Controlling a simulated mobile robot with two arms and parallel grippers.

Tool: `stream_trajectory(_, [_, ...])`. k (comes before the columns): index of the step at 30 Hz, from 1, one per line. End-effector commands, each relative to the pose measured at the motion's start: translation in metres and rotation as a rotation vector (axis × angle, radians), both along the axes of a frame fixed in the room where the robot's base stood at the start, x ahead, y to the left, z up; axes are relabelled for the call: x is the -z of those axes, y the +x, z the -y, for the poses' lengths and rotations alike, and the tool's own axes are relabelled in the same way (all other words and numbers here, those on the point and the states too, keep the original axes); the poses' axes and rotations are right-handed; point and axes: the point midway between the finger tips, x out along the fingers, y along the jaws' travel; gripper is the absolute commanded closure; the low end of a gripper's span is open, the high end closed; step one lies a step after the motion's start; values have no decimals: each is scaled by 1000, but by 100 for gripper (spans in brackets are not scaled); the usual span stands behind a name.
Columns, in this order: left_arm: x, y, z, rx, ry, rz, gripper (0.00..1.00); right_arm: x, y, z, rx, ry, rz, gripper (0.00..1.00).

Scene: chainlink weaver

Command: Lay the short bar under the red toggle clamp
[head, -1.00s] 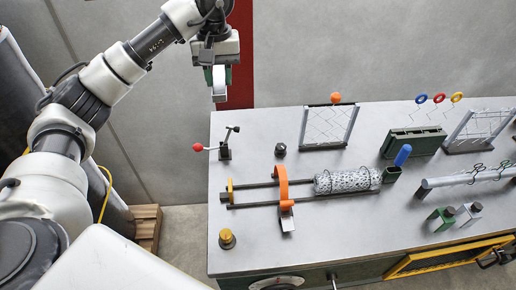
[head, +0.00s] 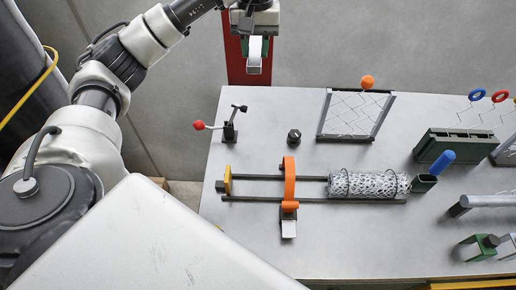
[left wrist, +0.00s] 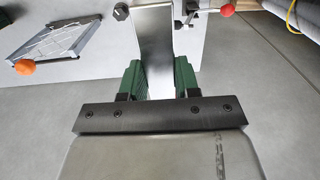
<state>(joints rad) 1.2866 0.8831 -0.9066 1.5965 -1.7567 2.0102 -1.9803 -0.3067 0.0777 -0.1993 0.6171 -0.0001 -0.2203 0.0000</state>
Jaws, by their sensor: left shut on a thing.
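The toggle clamp (head: 229,131) with a red ball on its lever stands near the back left corner of the table. Its red ball (left wrist: 227,10) also shows at the top of the left wrist view. My left gripper (head: 254,46) is shut on the short bar (head: 254,62), a flat silver piece. In the left wrist view, the bar (left wrist: 155,45) sits between the green fingers of the gripper (left wrist: 158,75) and sticks out past them. In the head view, the gripper appears beyond the table's back edge, above and right of the clamp. My right gripper is out of view.
A dark knob (head: 294,136) stands right of the clamp. A framed wire mesh (head: 355,115) with an orange ball is farther right. The table top (head: 250,120) around the clamp is clear.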

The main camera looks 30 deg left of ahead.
Motion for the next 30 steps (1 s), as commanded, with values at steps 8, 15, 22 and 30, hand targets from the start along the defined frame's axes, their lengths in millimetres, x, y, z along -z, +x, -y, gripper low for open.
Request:
stream_trajectory(8, [77, 0, 0, 0, -1, 2, 100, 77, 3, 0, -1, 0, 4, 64])
stream_trajectory(15, [125, 0, 0, 0, -1, 3, 100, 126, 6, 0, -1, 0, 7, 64])
stream_trajectory(22, [143, 0, 0, 0, -1, 3, 100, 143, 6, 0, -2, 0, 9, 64])
stream_trajectory(30, [189, 0, 1, 0, -3, -4, 100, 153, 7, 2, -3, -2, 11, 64])
